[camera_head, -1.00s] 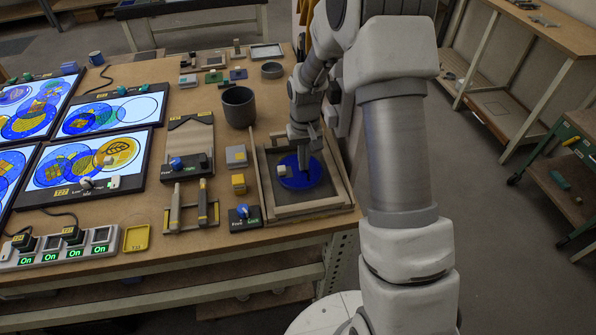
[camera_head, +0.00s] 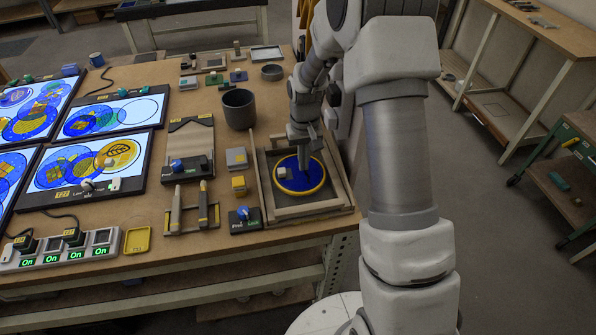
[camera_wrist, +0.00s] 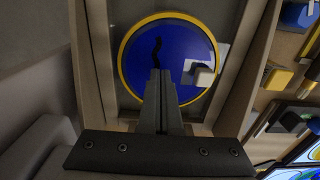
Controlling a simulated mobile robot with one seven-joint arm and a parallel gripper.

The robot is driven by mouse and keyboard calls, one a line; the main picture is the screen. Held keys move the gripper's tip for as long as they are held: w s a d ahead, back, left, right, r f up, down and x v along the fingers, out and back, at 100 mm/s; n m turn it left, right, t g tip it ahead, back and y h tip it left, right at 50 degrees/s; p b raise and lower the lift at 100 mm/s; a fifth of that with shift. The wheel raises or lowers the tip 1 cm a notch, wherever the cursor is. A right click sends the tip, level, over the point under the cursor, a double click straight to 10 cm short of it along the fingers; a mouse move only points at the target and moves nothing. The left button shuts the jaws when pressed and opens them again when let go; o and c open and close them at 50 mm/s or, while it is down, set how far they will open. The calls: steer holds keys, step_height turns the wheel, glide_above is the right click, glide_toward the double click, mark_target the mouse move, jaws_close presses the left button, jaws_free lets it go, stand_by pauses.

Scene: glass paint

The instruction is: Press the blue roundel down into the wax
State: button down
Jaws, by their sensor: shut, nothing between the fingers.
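The blue roundel (camera_head: 302,181) lies in the wooden-framed tray (camera_head: 329,208) at the right side of the bench. A yellow ring now shows all round its edge. A small pale block with a knob (camera_head: 282,172) sits on its left part in the head view and on its right part in the wrist view (camera_wrist: 204,72). My gripper (camera_wrist: 160,72) is shut and empty, with its fingertips over the blue disc; I cannot tell for sure whether they touch it. The roundel also fills the middle of the wrist view (camera_wrist: 138,52). A dark mark shows on the disc just beyond the fingertips.
A dark pot (camera_head: 239,109) stands behind the tray. Left of the tray are a grey block (camera_head: 236,158), a yellow block (camera_head: 239,184), a switch box (camera_head: 243,219) and a tool rack (camera_head: 192,216). Lit panels (camera_head: 85,165) cover the bench's left side.

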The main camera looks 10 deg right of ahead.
steer(key=shift+r+p, duration=1.7)
steer(key=shift+r, duration=1.3)
steer(key=s+r+t, duration=0.1)
steer(key=s+r, duration=0.4)
steer(key=r, duration=0.4)
steer(key=s+r+t, duration=0.2)
steer(key=s+r, duration=0.3)
steer(key=r, duration=0.4)
steer(key=s+r+t, duration=0.1)
steer(key=s+r, duration=0.2)
steer(key=s, duration=0.4)
steer(key=s+r+t, duration=0.1)
steer(key=s+r, duration=0.2)
steer(key=s, duration=0.5)
steer(key=shift+s+r+t, duration=0.2)
steer(key=shift+r+t, duration=0.05)
steer(key=shift+t, duration=0.05)
steer(key=shift+a, duration=0.1)
